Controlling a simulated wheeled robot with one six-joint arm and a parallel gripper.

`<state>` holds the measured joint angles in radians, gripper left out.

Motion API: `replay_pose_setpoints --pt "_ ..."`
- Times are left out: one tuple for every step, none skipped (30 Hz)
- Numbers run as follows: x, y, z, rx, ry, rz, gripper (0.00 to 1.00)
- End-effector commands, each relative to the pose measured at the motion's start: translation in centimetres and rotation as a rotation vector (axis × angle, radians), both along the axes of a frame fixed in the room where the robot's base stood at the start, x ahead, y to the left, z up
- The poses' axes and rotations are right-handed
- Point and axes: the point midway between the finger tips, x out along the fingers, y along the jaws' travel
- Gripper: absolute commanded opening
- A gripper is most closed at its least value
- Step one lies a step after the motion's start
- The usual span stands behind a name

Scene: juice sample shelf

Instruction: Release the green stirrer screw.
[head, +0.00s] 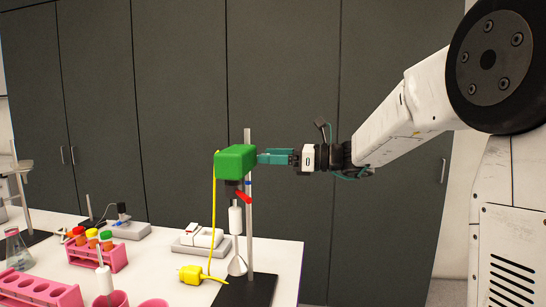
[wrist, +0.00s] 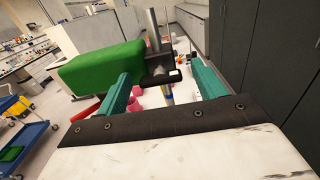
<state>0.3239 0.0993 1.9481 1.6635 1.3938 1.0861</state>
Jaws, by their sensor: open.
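The green stirrer (head: 236,161) is a green box mounted high on a metal stand rod (head: 249,210); it also shows in the wrist view (wrist: 103,66). In the wrist view a dark clamp screw (wrist: 160,78) with a flat handle sits beside the stirrer at the rod. My gripper (head: 262,157) has teal fingers and reaches in from the right at the stirrer's height. In the wrist view my gripper (wrist: 164,88) is open, with the screw handle showing between its two fingers. I cannot tell whether either finger touches it.
A yellow cable with a plug (head: 191,273) hangs from the stirrer to the white bench. A red handle (head: 243,197) and a white piece (head: 236,220) sit below the stirrer. A pink tube rack (head: 98,256) stands left. Dark cabinets (head: 180,100) stand behind.

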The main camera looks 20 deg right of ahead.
Motion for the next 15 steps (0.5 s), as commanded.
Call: replay_pose_setpoints --pt "0.0 -0.01 0.0 0.0 0.0 0.0 0.69" --pt "-0.01 -0.02 0.0 0.0 0.0 0.0 0.61" --pt "-0.01 -0.02 0.0 0.0 0.0 0.0 0.5" --pt "-0.01 -0.02 0.0 0.0 0.0 0.0 0.41" --pt "-0.01 -0.02 0.0 0.0 0.0 0.0 0.33" --pt "-0.01 -0.03 0.0 0.0 0.0 0.0 0.24" --pt "-0.01 -0.03 0.0 0.0 0.0 0.0 0.24" --pt "-0.01 -0.03 0.0 0.0 0.0 0.0 0.24" --pt "-0.01 -0.04 0.0 0.0 0.0 0.0 0.24" --pt "-0.01 -0.04 0.0 -0.001 -0.001 -0.001 0.24" --pt "-0.01 -0.04 0.0 -0.001 -0.002 -0.001 0.24" --pt "0.0 -0.04 0.0 -0.003 -0.004 -0.001 0.24" --pt "-0.01 -0.05 0.0 -0.004 -0.007 -0.001 0.24" --pt "-0.01 -0.05 0.0 -0.006 -0.011 -0.001 0.24" --pt "-0.02 -0.05 0.0 -0.01 -0.018 -0.001 0.24"
